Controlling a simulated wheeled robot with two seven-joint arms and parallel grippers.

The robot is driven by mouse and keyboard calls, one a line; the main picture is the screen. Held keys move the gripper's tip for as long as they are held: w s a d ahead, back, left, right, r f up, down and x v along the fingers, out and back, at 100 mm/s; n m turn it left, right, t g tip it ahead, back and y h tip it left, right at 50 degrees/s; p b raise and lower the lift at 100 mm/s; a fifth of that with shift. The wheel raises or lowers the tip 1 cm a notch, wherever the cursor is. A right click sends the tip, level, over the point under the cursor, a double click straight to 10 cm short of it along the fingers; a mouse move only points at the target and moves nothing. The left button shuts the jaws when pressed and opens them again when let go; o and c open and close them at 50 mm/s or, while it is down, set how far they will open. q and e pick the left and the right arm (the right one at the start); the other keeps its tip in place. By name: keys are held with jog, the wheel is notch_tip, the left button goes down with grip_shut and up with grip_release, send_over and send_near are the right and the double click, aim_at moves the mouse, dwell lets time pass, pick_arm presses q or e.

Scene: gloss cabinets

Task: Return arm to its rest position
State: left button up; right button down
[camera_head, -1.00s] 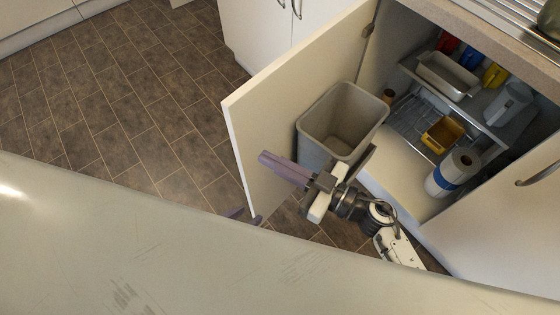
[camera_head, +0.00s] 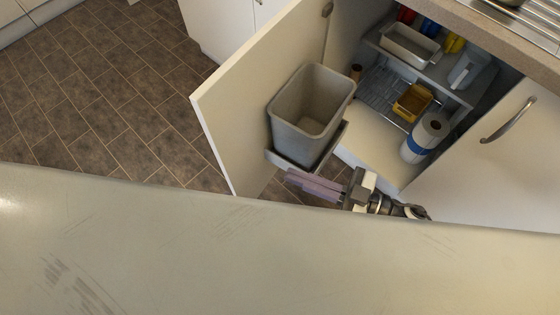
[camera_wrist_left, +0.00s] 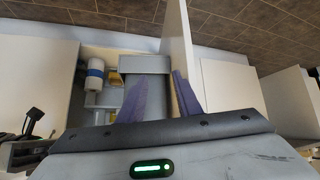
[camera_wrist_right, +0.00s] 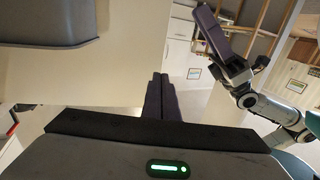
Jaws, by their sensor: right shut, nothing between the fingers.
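My right gripper (camera_head: 290,177) shows in the head view just in front of and below the grey bin (camera_head: 310,110), its purple fingers together and empty. In the right wrist view its fingers (camera_wrist_right: 160,76) are closed against each other. My left gripper is out of the head view. In the left wrist view its purple fingers (camera_wrist_left: 159,78) stand apart with nothing held, and the bin (camera_wrist_left: 145,64) appears beyond them. Part of my left arm also shows at the upper right of the right wrist view.
The cabinet door (camera_head: 245,90) stands wide open with the bin held on its inner side. Inside the cabinet are a paper towel roll (camera_head: 425,137), a yellow container (camera_head: 411,101) and a metal tray (camera_head: 410,43) on the shelf. Tiled floor (camera_head: 110,90) is clear at left.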

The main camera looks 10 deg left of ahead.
jog(key=shift+s+d, duration=0.35)
jog(key=shift+d, duration=0.3)
pick_arm(q)
jog(key=shift+s, duration=0.1)
pick_arm(e)
jog(key=w+d+m+t+h+p, duration=0.2)
jog(key=w+d+m+t+h, duration=0.4)
jog(key=d+m+t+h, duration=0.3)
pick_arm(q)
jog(key=shift+s+a+r+p, duration=0.3)
jog(key=shift+r+p, duration=0.1)
jog(key=shift+r, duration=0.25)
pick_arm(e)
jog(key=s+d+f+m+g+h, duration=0.3)
jog(key=s+d+f+g+h, duration=0.2)
jog(key=s+f, duration=0.3)
jog(key=shift+s+f+m+h, duration=0.3)
jog(key=shift+s+f+h, duration=0.1)
jog(key=shift+s, duration=0.75)
